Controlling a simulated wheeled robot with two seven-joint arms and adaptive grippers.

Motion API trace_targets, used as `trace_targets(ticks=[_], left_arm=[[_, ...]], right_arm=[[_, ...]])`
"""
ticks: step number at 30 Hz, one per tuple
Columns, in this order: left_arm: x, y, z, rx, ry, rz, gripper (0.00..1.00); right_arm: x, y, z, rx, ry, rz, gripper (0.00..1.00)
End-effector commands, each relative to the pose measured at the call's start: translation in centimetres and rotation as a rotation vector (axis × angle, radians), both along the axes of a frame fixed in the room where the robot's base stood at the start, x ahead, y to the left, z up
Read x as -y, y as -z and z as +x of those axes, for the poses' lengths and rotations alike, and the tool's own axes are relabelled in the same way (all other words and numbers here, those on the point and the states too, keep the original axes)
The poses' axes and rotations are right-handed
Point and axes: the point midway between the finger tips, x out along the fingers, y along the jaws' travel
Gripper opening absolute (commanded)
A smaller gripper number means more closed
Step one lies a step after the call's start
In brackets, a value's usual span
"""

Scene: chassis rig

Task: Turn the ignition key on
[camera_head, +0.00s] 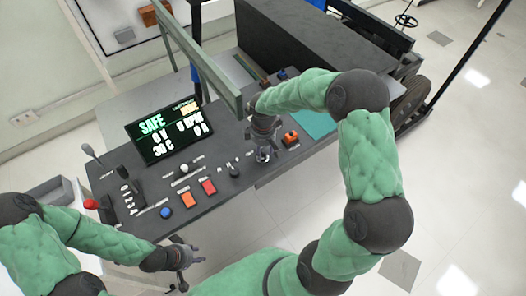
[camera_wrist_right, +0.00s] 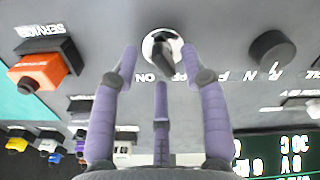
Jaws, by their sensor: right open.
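The ignition key (camera_wrist_right: 168,50) is a dark key in a pale round switch plate, with ON and OFF lettering beside it, at the top middle of the right wrist view. My right gripper (camera_wrist_right: 159,68) is open, its purple-wrapped fingers pointing at the key, one on each side and a third below. I cannot tell whether any finger touches the key. In the head view, my right gripper (camera_head: 264,155) is over the console's front right part and largely hides the key. My left gripper (camera_head: 190,266) is open and empty in front of the console's front edge.
An orange SERVICE switch (camera_wrist_right: 40,70) is left of the key; a round black knob (camera_wrist_right: 271,49) is right.

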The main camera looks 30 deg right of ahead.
Motion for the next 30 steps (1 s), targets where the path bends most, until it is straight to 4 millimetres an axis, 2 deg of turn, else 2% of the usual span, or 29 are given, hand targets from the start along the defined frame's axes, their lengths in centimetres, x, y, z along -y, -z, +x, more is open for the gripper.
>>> trace_targets(ticks=[3, 11, 12, 16, 17, 30], left_arm=[[-0.01, 0.17, 0.01, 0.000, 0.000, 0.000, 0.38], [0.00, 0.15, 0.01, 0.000, 0.000, 0.000, 0.38], [0.00, 0.15, 0.01, 0.000, 0.000, 0.000, 0.38], [0.00, 0.15, 0.01, 0.000, 0.000, 0.000, 0.38], [0.00, 0.15, 0.01, 0.000, 0.000, 0.000, 0.38], [-0.01, 0.29, 0.01, 0.000, 0.000, 0.000, 0.38]], right_arm=[[0.00, 0.63, -0.02, -0.001, 0.000, -0.001, 0.45], [-0.01, 0.70, -0.01, 0.000, -0.001, 0.000, 0.45], [0.00, 0.69, -0.01, 0.000, -0.001, 0.000, 0.42], [-0.02, 0.68, -0.01, 0.000, -0.001, 0.000, 0.06], [-0.02, 0.68, -0.01, 0.000, -0.001, 0.000, 0.00], [-0.01, 0.72, -0.04, -0.001, 0.048, -0.001, 0.00]])
